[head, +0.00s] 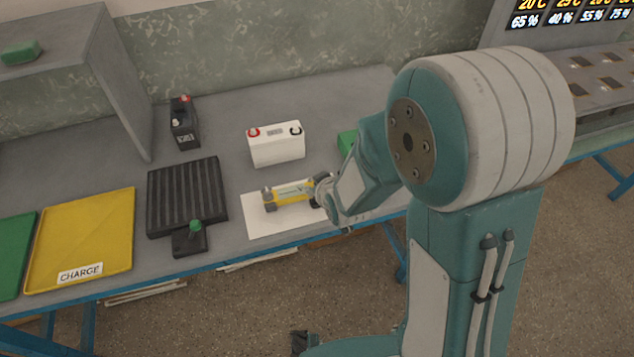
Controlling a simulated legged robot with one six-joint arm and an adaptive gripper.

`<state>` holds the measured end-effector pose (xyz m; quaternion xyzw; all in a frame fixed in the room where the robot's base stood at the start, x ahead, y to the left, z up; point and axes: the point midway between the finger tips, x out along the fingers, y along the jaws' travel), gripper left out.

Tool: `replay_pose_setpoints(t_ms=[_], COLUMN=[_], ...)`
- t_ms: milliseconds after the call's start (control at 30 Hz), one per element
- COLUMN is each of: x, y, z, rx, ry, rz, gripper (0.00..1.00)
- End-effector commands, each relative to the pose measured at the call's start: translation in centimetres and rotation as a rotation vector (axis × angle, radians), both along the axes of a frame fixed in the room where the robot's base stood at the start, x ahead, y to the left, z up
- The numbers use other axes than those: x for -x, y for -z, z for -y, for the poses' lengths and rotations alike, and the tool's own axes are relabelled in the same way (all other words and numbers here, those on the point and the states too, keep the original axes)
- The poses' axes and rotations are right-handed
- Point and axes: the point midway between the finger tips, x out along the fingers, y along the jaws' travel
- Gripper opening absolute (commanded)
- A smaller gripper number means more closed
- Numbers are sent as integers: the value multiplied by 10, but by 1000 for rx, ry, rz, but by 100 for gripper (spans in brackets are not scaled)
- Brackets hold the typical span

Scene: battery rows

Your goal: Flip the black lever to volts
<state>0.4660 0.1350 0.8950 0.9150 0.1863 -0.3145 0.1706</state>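A small dark lever unit (190,240) with a green-topped knob (195,225) stands at the front edge of the table, against a black ribbed plate (187,190). The knob sticks up from the unit. No volts marking is readable, and I cannot tell which way the lever is set. My gripper (268,199), with yellow fingers and grey tips, is over a white sheet (262,226), to the right of the lever unit and apart from it. It holds nothing that I can make out. The gap between its fingertips is too small to judge.
A white battery (276,146) stands behind my gripper, and a black battery (184,125) stands farther left. A yellow CHARGE tray (88,225) and a green tray (12,262) lie at left. A grey shelf (75,45) with a green block (20,52) rises at back left.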

Motion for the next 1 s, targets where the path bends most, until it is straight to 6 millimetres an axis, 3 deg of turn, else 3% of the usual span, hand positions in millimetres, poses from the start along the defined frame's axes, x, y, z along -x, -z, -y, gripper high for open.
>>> replay_pose_setpoints(t_ms=[200, 400, 1000], x=[25, 37, 40], y=[-22, -32, -33], z=[8, 11, 12], rx=[0, 0, 1], ry=[0, 0, 1], rz=[2, -1, -3], gripper=[59, 59, 59])
